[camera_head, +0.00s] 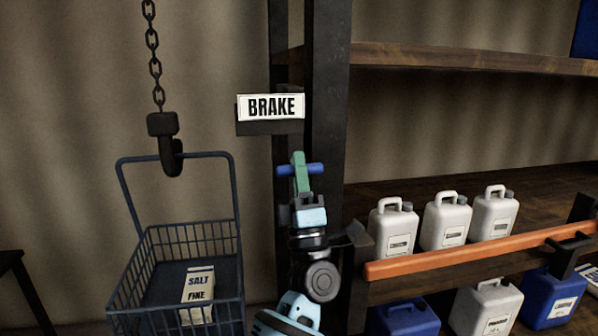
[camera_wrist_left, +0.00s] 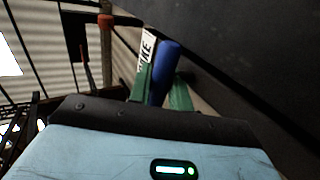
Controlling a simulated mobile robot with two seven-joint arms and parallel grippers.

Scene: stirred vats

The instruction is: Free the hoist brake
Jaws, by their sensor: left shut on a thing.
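The hoist brake is marked by a white BRAKE sign (camera_head: 271,107) on a dark bracket beside the black post. Below the sign is a blue handle (camera_head: 317,169), a short bar lying crosswise. My left gripper (camera_head: 300,167) comes up from below with green fingers and is shut on this handle, whose ends stick out on both sides. In the left wrist view the blue handle (camera_wrist_left: 167,62) lies between the green fingers, with part of the sign (camera_wrist_left: 147,48) behind it. The handle's mount is hidden. My right gripper is not in view.
A wire basket (camera_head: 236,240) with a salt bag (camera_head: 197,294) hangs from a hook (camera_head: 168,150) and chain at left. The black post (camera_head: 327,110) stands close to my left gripper. Shelves with white jugs (camera_head: 445,222) and an orange rail (camera_head: 450,258) are at right.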

